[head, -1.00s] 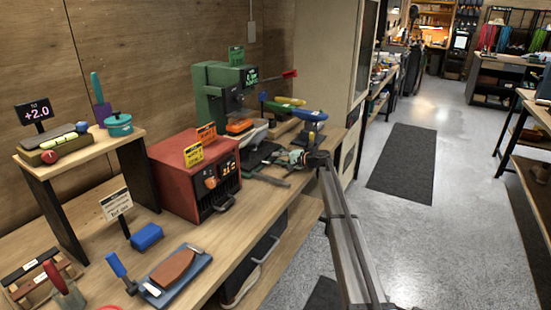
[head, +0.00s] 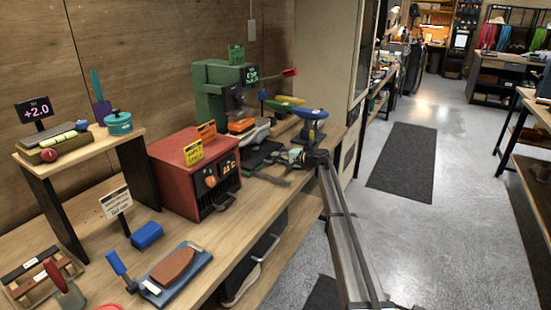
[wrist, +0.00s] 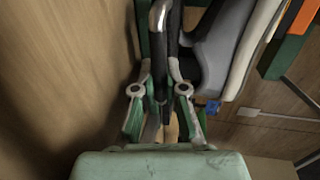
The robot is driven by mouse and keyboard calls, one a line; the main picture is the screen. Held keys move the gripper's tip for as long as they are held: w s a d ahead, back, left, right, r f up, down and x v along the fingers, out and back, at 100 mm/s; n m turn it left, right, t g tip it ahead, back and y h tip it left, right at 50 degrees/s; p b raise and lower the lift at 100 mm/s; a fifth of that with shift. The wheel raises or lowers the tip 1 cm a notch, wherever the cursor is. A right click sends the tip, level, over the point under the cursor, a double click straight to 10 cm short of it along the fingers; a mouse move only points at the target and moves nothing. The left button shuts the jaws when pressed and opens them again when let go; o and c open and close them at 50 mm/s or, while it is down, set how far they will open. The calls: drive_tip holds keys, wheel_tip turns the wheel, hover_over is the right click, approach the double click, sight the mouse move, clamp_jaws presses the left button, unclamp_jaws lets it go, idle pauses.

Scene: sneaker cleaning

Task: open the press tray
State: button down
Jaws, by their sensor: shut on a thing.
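The green press (head: 215,90) stands at the back of the bench. A dark tray (head: 262,154) lies in front of it, with a grey and white shoe (head: 256,133) behind, close to the press. The shoe also shows in the wrist view (wrist: 217,50). My gripper (head: 294,155) is low at the bench's right edge, beside the tray. In the wrist view my gripper (wrist: 161,98) is shut on a black bar handle (wrist: 172,25), which runs up from between the fingertips. How the handle joins the tray is not clear.
A red box (head: 195,175) with a front handle stands left of the tray. A blue piece (head: 310,114) and a yellow-green piece (head: 286,103) rise behind my gripper. The bench edge and open floor (head: 400,240) are to the right.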

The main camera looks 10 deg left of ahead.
sight(307, 171)
drive_tip(key=f+b+v, duration=0.1)
drive_tip(key=v, duration=0.4)
drive_tip(key=f+b+v, duration=0.1)
drive_tip(key=v, duration=0.3)
drive_tip(key=f+b+v, duration=0.1)
drive_tip(key=v, duration=0.4)
drive_tip(key=shift+s+d, duration=0.25)
drive_tip(key=shift+d, duration=0.45)
drive_tip(key=c, duration=1.5)
unclamp_jaws()
drive_tip(key=v, duration=1.2)
